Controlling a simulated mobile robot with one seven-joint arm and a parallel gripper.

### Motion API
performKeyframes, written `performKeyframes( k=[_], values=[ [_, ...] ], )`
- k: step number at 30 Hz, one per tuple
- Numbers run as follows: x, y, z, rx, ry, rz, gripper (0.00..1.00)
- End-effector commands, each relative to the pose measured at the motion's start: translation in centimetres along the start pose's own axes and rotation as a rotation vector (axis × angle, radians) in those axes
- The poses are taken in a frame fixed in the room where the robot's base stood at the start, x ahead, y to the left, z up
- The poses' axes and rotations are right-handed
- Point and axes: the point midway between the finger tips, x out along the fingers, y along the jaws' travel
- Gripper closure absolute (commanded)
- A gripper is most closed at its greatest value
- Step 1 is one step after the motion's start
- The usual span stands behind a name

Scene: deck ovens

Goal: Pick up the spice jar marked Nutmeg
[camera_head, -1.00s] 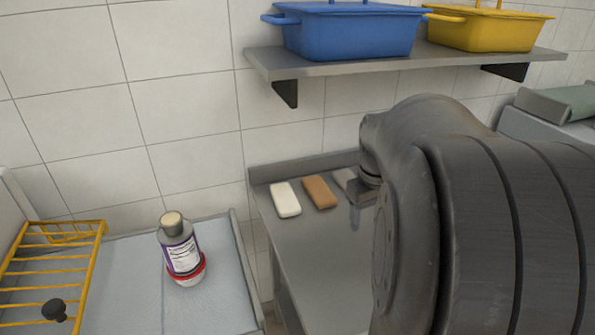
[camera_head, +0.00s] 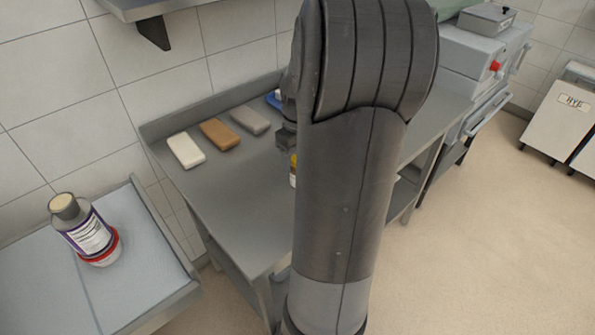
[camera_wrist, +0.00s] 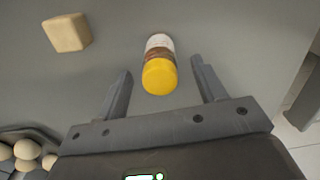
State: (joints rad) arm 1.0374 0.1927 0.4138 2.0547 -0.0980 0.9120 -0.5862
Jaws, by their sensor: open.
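A small jar with a yellow cap (camera_wrist: 159,76) and a pale and brown body stands on the grey steel table (camera_head: 237,205). Its label cannot be read, so I cannot tell whether it says Nutmeg. In the head view the jar (camera_head: 293,166) is mostly hidden by my arm. My gripper (camera_wrist: 160,66) is open and empty in the wrist view. The jar appears in the gap between the fingers, with space on both sides and no visible contact. In the head view only part of the gripper shows behind my arm.
White (camera_head: 186,150), brown (camera_head: 219,134) and grey (camera_head: 249,120) blocks lie along the table's back. In the wrist view a tan block (camera_wrist: 67,33) lies left of the jar, and a tray of round pale items is lower left. A labelled bottle (camera_head: 84,228) stands on the left counter.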

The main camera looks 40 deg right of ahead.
Motion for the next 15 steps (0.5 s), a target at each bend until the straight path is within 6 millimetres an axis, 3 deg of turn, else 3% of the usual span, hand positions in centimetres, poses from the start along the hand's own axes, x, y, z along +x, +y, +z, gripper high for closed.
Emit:
performKeyframes(
  k=[6,15],
  values=[
    [3.2,0.1,0.0,0.001,-0.001,-0.003,0.36],
    [3.8,0.1,0.0,0.000,0.000,0.000,0.36]
  ],
)
